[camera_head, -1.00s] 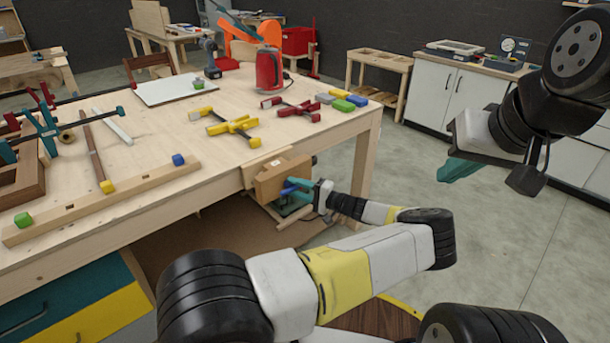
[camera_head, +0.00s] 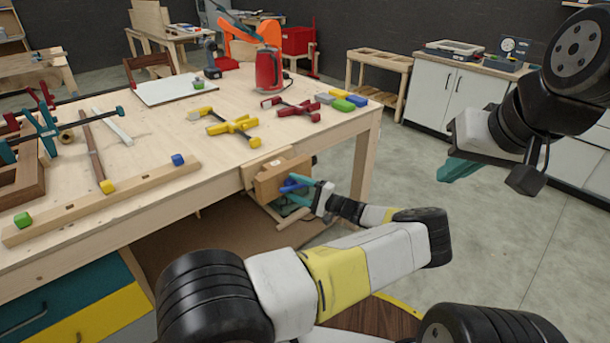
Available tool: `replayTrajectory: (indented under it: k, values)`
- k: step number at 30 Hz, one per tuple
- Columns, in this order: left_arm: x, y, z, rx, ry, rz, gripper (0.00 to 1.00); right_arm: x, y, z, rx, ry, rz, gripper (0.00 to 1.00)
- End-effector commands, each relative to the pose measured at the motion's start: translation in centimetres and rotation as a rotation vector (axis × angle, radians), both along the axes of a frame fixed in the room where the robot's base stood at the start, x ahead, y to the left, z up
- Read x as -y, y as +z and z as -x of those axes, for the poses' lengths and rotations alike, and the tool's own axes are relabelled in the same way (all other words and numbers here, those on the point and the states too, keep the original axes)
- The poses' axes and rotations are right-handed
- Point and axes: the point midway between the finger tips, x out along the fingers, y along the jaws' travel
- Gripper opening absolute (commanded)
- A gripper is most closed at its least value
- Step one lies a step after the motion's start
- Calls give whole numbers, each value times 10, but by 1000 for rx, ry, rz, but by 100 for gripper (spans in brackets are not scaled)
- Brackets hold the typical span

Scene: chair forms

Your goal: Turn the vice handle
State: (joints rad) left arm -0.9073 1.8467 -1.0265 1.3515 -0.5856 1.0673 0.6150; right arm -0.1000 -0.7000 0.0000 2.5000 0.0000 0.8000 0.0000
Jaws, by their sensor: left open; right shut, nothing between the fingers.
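The wooden vice (camera_head: 268,184) is fixed to the front edge of the workbench near its right corner. I cannot tell whether the fingers touch the handle. My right gripper (camera_head: 462,170) is shut and empty, held in the air at the right, far from the vice.
A white cabinet (camera_head: 452,95) stands at the back right. The floor between is clear.

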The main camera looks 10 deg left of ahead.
Motion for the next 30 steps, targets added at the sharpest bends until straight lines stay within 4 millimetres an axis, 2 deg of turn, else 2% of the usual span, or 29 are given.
replayTrajectory:
  k: [5,9,15,26,29,30]
  values:
    - [18,-2,4,0,-3,3,58,0,0,0,0,0,0,0]
    - [42,-5,11,1,-4,2,58,0,0,0,0,0,0,0]
    - [68,-7,19,0,-3,1,58,0,0,0,0,0,0,0]
    - [75,-8,21,-1,-1,0,58,0,0,0,0,0,0,0]
    - [72,-13,24,-7,9,15,40,0,0,0,0,0,0,0]
    - [67,-21,29,-14,29,42,32,0,0,0,0,0,0,0]
